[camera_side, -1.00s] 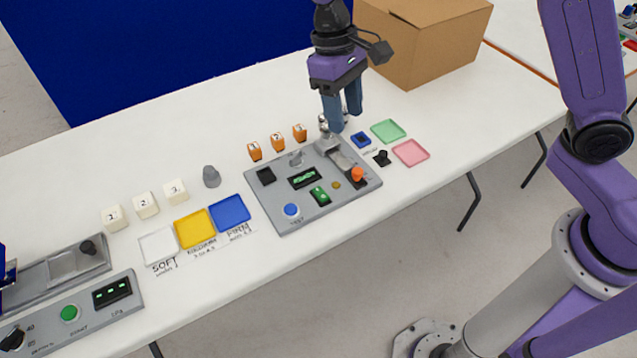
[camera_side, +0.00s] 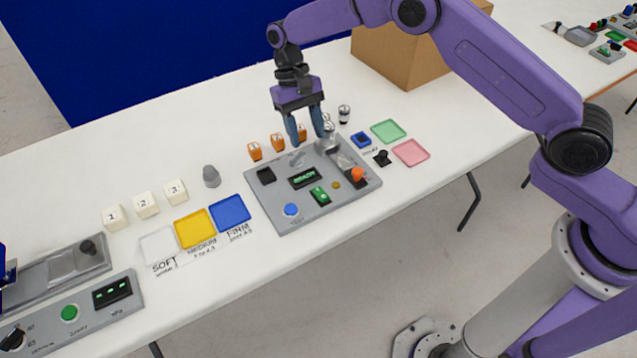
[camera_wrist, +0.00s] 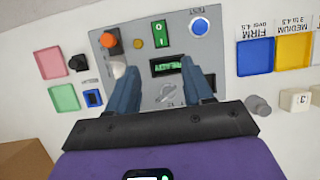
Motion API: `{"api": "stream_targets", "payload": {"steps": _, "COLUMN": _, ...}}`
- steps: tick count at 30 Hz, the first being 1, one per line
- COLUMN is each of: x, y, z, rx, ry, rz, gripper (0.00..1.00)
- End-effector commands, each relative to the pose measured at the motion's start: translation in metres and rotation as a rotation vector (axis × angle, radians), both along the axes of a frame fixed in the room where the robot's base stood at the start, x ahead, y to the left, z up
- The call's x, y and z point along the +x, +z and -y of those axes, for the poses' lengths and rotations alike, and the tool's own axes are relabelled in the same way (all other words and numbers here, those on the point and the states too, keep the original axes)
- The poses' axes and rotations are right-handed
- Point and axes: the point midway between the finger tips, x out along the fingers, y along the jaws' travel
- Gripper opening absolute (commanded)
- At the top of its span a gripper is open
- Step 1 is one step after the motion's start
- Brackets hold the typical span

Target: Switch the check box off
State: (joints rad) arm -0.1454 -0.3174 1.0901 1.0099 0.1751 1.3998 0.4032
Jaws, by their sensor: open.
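The check box is a flat grey panel (camera_side: 283,217) on the white table. It carries a green rocker switch (camera_side: 320,196), a display (camera_side: 305,178) with lit green characters too small to read, a blue button (camera_side: 291,210) and a grey knob (camera_side: 296,158). In the wrist view the rocker (camera_wrist: 161,33) shows white marks and lies beyond the display (camera_wrist: 166,67). My gripper (camera_side: 305,138) is open and empty above the panel's far edge, apart from the rocker. In the wrist view its fingers (camera_wrist: 160,70) straddle the display from above.
An orange knob (camera_side: 357,174) stands up at the panel's right end. Orange numbered blocks (camera_side: 255,151) stand behind the panel, one partly hidden by my finger. Coloured trays (camera_side: 229,210) lie left, green (camera_side: 388,131) and pink (camera_side: 411,152) trays right. A cardboard box (camera_side: 400,55) stands behind.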

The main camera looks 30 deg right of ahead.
Motion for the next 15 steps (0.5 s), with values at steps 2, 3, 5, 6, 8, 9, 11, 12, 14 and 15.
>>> {"api": "stream_targets", "payload": {"steps": 2, "x": -0.007, "y": -0.015, "z": 0.000, "rx": -0.002, "ry": 0.002, "rz": -0.005, "gripper": 0.51}}
{"api": "stream_targets", "payload": {"steps": 3, "x": -0.010, "y": -0.022, "z": 0.001, "rx": -0.003, "ry": 0.001, "rz": -0.004, "gripper": 0.51}}
{"api": "stream_targets", "payload": {"steps": 5, "x": -0.014, "y": -0.032, "z": 0.001, "rx": -0.002, "ry": 0.002, "rz": -0.003, "gripper": 0.51}}
{"api": "stream_targets", "payload": {"steps": 6, "x": -0.017, "y": -0.040, "z": 0.000, "rx": -0.002, "ry": 0.002, "rz": -0.003, "gripper": 0.51}}
{"api": "stream_targets", "payload": {"steps": 8, "x": -0.022, "y": -0.050, "z": 0.001, "rx": -0.002, "ry": 0.002, "rz": -0.003, "gripper": 0.51}}
{"api": "stream_targets", "payload": {"steps": 9, "x": -0.024, "y": -0.057, "z": 0.000, "rx": -0.002, "ry": 0.003, "rz": -0.003, "gripper": 0.51}}
{"api": "stream_targets", "payload": {"steps": 11, "x": -0.029, "y": -0.067, "z": 0.001, "rx": -0.002, "ry": 0.001, "rz": -0.004, "gripper": 0.51}}
{"api": "stream_targets", "payload": {"steps": 12, "x": -0.032, "y": -0.074, "z": 0.001, "rx": -0.002, "ry": 0.001, "rz": -0.004, "gripper": 0.51}}
{"api": "stream_targets", "payload": {"steps": 14, "x": -0.036, "y": -0.084, "z": 0.000, "rx": -0.001, "ry": 0.002, "rz": -0.003, "gripper": 0.51}}
{"api": "stream_targets", "payload": {"steps": 15, "x": -0.039, "y": -0.091, "z": 0.000, "rx": -0.001, "ry": 0.002, "rz": -0.003, "gripper": 0.51}}
